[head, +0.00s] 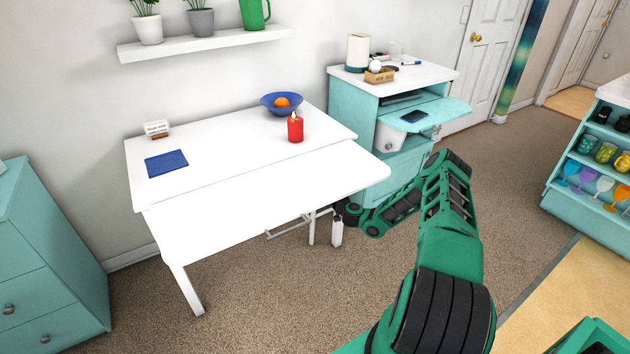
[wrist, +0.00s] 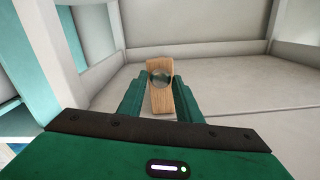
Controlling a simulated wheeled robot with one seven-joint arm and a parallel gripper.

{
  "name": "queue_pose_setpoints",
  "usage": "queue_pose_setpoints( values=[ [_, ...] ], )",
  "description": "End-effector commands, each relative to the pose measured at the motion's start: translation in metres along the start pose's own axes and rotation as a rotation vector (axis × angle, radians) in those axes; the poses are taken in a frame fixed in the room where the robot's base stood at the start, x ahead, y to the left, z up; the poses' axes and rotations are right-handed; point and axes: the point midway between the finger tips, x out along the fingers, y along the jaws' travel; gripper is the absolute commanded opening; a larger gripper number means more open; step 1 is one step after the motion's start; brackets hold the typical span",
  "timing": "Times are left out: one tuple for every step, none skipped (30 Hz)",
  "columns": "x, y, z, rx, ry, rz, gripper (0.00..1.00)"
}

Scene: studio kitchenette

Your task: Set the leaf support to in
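A white drop-leaf table (head: 240,143) stands against the wall, with its front leaf (head: 260,185) raised level. White support bars (head: 288,228) and a short white post (head: 337,233) show under the leaf's right part. My arm reaches beneath the leaf's right end, and in the head view my gripper is mostly hidden there. In the wrist view my gripper (wrist: 161,92) has its fingers on either side of a pale wooden piece (wrist: 159,106) with a round grey spot. The piece fills the gap between them. Its join to the leaf support is not clear.
On the table are a red candle (head: 295,129), a blue bowl (head: 272,104) with an orange fruit, a blue mat (head: 166,163) and a small card block (head: 157,129). A teal cabinet (head: 355,95) stands to the right. Carpet in front is clear.

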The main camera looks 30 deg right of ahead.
Motion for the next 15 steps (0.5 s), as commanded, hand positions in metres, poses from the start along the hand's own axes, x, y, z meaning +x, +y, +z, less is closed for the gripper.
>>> queue_pose_setpoints(
  values=[
    [0.000,0.000,0.000,0.000,0.000,0.000,0.19],
    [0.000,0.000,0.000,0.000,0.000,0.000,0.11],
    [0.000,0.000,0.000,0.000,0.000,0.000,0.02],
    [0.000,0.000,0.000,0.000,0.000,0.000,0.00],
    [0.000,0.000,0.000,0.000,0.000,0.000,0.00],
    [0.000,0.000,0.000,-0.001,0.000,0.000,0.00],
    [0.001,0.000,0.000,-0.001,0.000,0.000,0.00],
    [0.002,0.000,0.000,-0.002,0.000,0.000,0.00],
    [0.006,0.000,0.000,-0.004,0.000,0.000,0.00],
    [0.010,0.000,0.000,-0.005,0.000,-0.001,0.00],
    [0.015,0.000,0.000,-0.005,0.000,-0.001,0.00],
    [0.022,0.000,0.000,-0.006,0.000,-0.001,0.00],
    [0.026,0.001,0.000,-0.007,0.000,-0.001,0.00],
    [0.031,0.001,0.000,-0.007,0.000,0.000,0.00],
    [0.036,0.001,0.000,-0.006,0.000,-0.001,0.00]
  ],
)
